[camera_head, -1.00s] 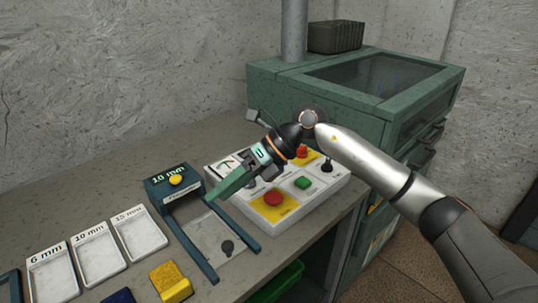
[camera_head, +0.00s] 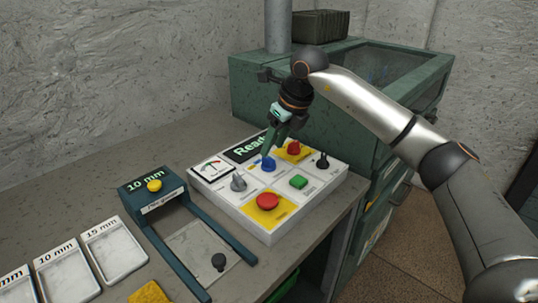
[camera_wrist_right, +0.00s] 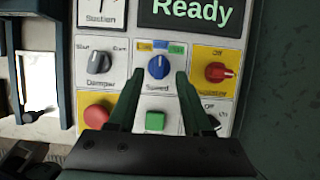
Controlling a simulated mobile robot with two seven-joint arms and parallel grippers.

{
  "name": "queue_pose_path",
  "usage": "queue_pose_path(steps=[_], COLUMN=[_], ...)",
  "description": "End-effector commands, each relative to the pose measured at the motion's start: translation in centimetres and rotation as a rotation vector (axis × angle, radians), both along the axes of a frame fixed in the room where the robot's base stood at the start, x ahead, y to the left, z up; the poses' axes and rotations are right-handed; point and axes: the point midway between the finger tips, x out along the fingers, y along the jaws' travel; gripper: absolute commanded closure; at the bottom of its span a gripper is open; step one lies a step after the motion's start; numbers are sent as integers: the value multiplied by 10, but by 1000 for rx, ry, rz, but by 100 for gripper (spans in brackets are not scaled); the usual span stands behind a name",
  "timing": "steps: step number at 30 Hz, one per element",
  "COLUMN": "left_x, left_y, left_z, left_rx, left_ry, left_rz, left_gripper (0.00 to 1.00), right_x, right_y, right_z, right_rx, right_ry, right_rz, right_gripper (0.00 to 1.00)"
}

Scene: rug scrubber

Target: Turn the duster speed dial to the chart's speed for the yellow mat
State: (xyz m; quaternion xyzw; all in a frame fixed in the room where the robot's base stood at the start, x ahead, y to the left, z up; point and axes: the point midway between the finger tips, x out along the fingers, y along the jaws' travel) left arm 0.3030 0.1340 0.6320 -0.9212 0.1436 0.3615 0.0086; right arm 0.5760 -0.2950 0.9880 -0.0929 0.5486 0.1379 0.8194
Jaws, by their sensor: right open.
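The blue speed dial (camera_head: 268,164) is on the white control panel (camera_head: 310,207). In the right wrist view the dial (camera_wrist_right: 159,66), labelled Speed, has its white mark pointing about straight up, below small coloured labels too small to read. My right gripper (camera_head: 270,150) is open and points down at the dial. In the wrist view its green fingers (camera_wrist_right: 159,82) stand to the left and right of the dial's lower side; I cannot tell whether they touch it. A yellow piece (camera_head: 150,293), perhaps the yellow mat, is cut off at the bottom edge. I see no chart.
The panel also bears a Ready display (camera_wrist_right: 190,12), a grey damper knob (camera_wrist_right: 93,68), a red knob (camera_wrist_right: 216,72), a red button (camera_head: 267,202) and a green button (camera_head: 298,182). A 10 mm gauge (camera_head: 153,186) and white trays (camera_head: 115,250) stand left. A green cabinet stands behind.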

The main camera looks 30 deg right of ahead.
Motion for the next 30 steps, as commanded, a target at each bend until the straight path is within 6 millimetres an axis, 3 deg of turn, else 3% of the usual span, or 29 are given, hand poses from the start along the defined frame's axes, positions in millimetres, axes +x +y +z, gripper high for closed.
queue_pose_path(steps=[3,7,19,30], left_x=[0,0,0,0], left_y=[0,1,1,1], left_z=[-2,-2,-2,-2], left_rx=[1,1,2,2], left_ry=[0,1,1,1], left_rz=[1,1,1,1], left_gripper=[50,50,50,50], right_x=[7,12,15,15], right_y=[3,5,6,6], right_z=[-20,-32,-38,-38], right_rx=[1,1,1,1], right_ry=[2,0,-1,-2], right_rz=[1,1,1,1], right_gripper=[50,50,50,92])
